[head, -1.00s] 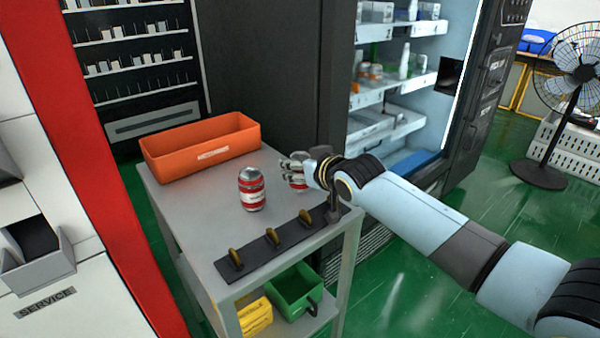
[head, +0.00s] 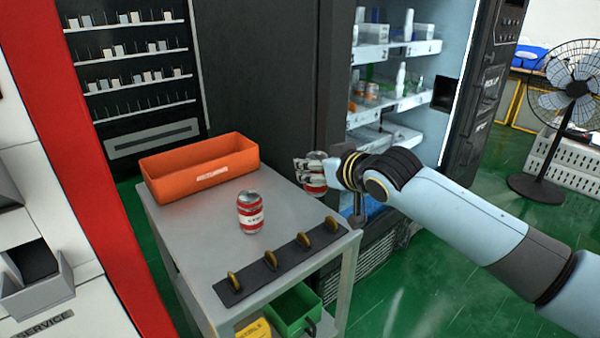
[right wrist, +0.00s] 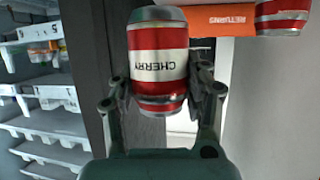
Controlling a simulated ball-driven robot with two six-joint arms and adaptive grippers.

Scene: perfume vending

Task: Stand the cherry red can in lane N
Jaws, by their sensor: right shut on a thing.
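My right gripper (head: 312,172) is shut on a red and white can (head: 315,187), held above the back right edge of the cart top. In the right wrist view the held can (right wrist: 158,62) reads CHERRY upside down, and my right gripper's fingers (right wrist: 163,88) close on both its sides. The open vending cabinet (head: 400,50) stands behind and right of the gripper, with white shelves. Lane labels show in the right wrist view, but I cannot make out an N. My left gripper is not in view.
Another red and white can (head: 250,212) stands upright on the grey cart (head: 190,235). An orange returns bin (head: 200,168) sits at the cart's back. A dark rail with brass hooks (head: 275,262) lines its front. A fan (head: 570,90) stands far right.

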